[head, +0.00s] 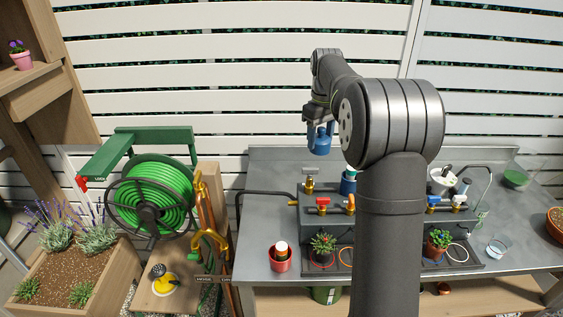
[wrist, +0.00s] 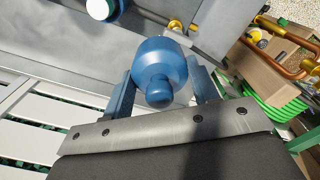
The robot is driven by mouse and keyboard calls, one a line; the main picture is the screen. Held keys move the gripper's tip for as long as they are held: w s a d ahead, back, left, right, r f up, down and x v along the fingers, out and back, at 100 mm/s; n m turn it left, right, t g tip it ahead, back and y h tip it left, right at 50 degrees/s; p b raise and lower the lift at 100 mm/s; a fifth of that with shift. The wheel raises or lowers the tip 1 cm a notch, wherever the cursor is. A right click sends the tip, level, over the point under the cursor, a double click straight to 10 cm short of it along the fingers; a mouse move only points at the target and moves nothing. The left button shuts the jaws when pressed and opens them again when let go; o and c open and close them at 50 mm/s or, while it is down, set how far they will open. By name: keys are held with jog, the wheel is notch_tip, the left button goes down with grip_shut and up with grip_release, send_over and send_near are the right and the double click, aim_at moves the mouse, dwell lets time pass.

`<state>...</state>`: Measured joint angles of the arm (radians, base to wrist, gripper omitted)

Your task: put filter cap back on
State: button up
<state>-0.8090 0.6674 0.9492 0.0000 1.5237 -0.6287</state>
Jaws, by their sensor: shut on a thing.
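My gripper (head: 320,127) is shut on the blue filter cap (head: 320,143) and holds it in the air above the back of the bench. In the wrist view the cap (wrist: 160,66) sits between the two blue fingers, its round knob towards the camera. The filter housing (head: 348,182) stands on the bench behind the manifold, below and to the right of the cap in the head view. In the wrist view the housing (wrist: 103,8) shows a white top with a blue rim at the upper edge. The cap is apart from it. My arm hides part of the bench.
The manifold with a red-handled valve (head: 323,203) and a blue-handled valve (head: 434,200) runs along the bench. Potted plants (head: 323,243) stand in front of it. A green hose reel (head: 150,195) is at the left. A red pot (head: 280,258) is at the bench's front left.

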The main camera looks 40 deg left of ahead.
jog(key=shift+n, duration=0.8)
jog(key=w+d, duration=0.2)
jog(key=w+d+f, duration=0.1)
jog(key=w+d, duration=0.1)
jog(key=d, duration=0.1)
jog(key=w+d, duration=0.1)
jog(key=d, duration=0.2)
jog(key=shift+w+d+f, duration=0.15)
jog(key=shift+w+f, duration=0.05)
jog(key=shift+w, duration=0.2)
jog(key=shift+f, duration=3.15)
jog(key=shift+f, duration=0.15)
jog(key=o, duration=1.5)
jog(key=shift+r, duration=3.5)
